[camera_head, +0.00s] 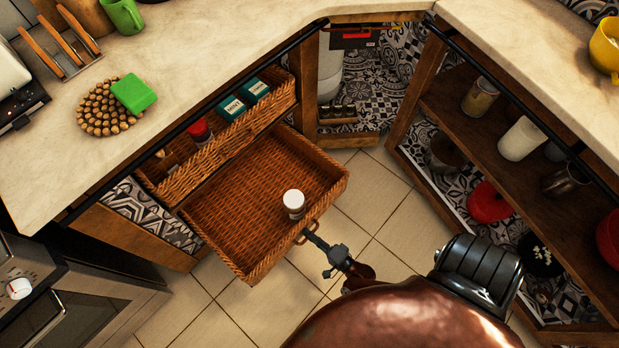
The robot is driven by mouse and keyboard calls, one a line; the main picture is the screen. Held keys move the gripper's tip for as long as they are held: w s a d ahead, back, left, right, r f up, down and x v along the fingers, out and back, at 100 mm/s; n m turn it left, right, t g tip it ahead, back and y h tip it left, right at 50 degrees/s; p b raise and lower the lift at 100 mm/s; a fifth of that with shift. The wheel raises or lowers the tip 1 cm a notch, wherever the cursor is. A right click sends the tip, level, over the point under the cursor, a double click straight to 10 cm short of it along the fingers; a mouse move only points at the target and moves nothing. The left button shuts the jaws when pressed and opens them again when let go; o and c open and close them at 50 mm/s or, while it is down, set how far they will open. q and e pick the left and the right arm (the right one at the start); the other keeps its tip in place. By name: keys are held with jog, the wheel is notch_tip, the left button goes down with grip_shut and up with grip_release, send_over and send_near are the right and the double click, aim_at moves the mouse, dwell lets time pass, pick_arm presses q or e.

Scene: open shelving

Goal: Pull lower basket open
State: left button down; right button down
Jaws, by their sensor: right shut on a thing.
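The lower basket (236,205) is a brown wicker drawer under the left counter. It stands pulled well out over the floor tiles, and its woven bottom shows. A white-lidded jar (294,203) stands inside near its front edge. My right gripper (312,232) is at the small handle (304,235) on the basket's front and is shut on it. My copper-coloured arm covers the bottom of the view. My left gripper is not in view.
An upper wicker basket (222,141) with tea boxes and a red-lidded jar sits above and behind. Open shelves (472,130) with cups and pots stand at the right. An oven (105,290) is at lower left. Floor tiles (385,215) between basket and shelves are clear.

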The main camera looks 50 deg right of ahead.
jog(key=c, duration=2.3)
grip_release()
jog(key=v, duration=1.2)
